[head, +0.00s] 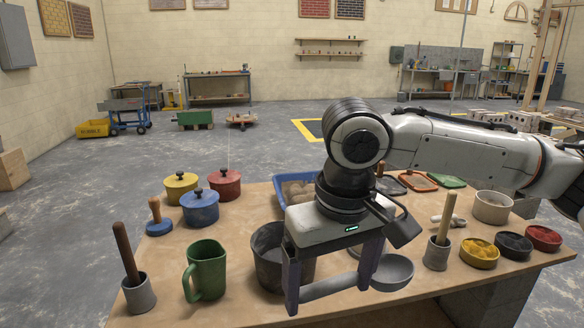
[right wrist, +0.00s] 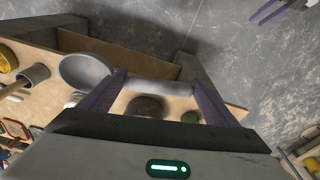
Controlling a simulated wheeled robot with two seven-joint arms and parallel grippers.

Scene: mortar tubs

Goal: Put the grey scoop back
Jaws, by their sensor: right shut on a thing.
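My right gripper (head: 330,288) is shut on the handle of the grey scoop (head: 395,272), above the front part of the table. The scoop's round bowl sticks out to the right of the fingers in the head view. In the right wrist view the bowl (right wrist: 85,70) lies left of my right gripper (right wrist: 158,82) and the pale handle runs between the fingers. A dark grey bucket (head: 266,262) stands just left of the gripper, partly hidden by it. Part of what looks like my left gripper (right wrist: 268,10) shows at the upper right of the wrist view; its jaw state is unclear.
A green jug (head: 206,270), a grey pot with a dark-handled tool (head: 138,294) and lidded pots (head: 200,208) stand left. A blue tray (head: 290,180) is behind the gripper. A small grey pot (head: 437,254) and yellow, dark and red tubs (head: 543,237) stand right.

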